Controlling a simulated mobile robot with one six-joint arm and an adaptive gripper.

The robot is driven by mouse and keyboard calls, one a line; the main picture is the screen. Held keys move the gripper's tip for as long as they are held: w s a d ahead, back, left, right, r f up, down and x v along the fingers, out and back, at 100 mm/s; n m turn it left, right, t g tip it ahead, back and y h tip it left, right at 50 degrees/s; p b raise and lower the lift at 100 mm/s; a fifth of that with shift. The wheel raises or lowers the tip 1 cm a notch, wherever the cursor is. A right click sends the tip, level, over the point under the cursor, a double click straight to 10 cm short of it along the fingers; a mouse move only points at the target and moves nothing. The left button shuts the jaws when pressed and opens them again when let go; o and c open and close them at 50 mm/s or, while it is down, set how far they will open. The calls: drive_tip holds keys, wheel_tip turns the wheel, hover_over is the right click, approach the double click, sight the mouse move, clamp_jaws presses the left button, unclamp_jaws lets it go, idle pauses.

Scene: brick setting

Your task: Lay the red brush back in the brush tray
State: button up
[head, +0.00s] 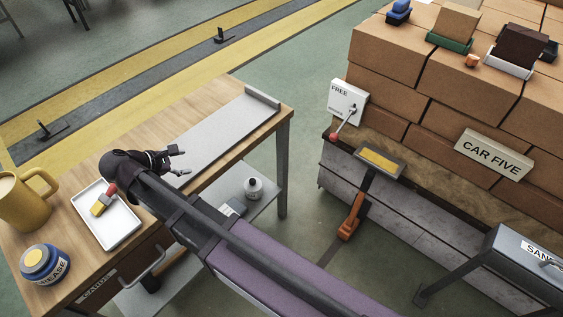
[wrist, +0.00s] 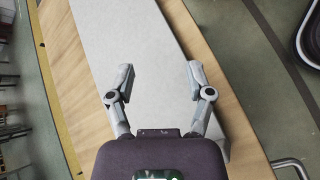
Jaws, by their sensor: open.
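The red brush (head: 103,199) has a red end and a yellow end. In the head view it lies in the white brush tray (head: 121,234) on the wooden table, its red end towards the tray's far rim and close beside my arm. My gripper (head: 177,160) is to the right of the tray, over a long grey panel (head: 225,126) on the same table. In the wrist view my gripper (wrist: 160,76) is open, with nothing between its fingers and the pale panel beyond. The brush and tray do not show in the wrist view.
A yellow mug (head: 24,203) and a blue grease tin (head: 42,264) stand left of the tray. A small bottle (head: 253,187) stands on the table's lower shelf. Stacked brown bricks (head: 400,50) and a lever box (head: 347,101) are at the right, across a floor gap.

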drive_tip(key=w+d+f+m+g, duration=0.2)
drive_tip(key=w+d+m, duration=0.1)
drive_tip(key=d, duration=0.5)
drive_tip(key=w+d+f+m+g+y, duration=0.1)
drive_tip(key=w+d+m+g, duration=0.15)
drive_tip(key=d, duration=0.55)
drive_tip(key=w+d+f+m+g, duration=0.1)
drive_tip(key=w+d+f+m, duration=0.2)
drive_tip(key=d, duration=0.5)
drive_tip(key=s+d+m+g+y, duration=0.1)
drive_tip(key=s+d+m+y, duration=0.1)
drive_tip(key=d+m, duration=0.4)
drive_tip(key=s+d+f+m+g+y, duration=0.1)
drive_tip(key=d+m, duration=0.6)
drive_tip(key=d, duration=1)
drive_tip(key=shift+s+d+y, duration=0.3)
drive_tip(key=shift+s+y, duration=0.15)
drive_tip(key=shift+y, duration=0.75)
drive_tip(key=shift+g, duration=0.25)
drive_tip(key=shift+c, duration=0.7)
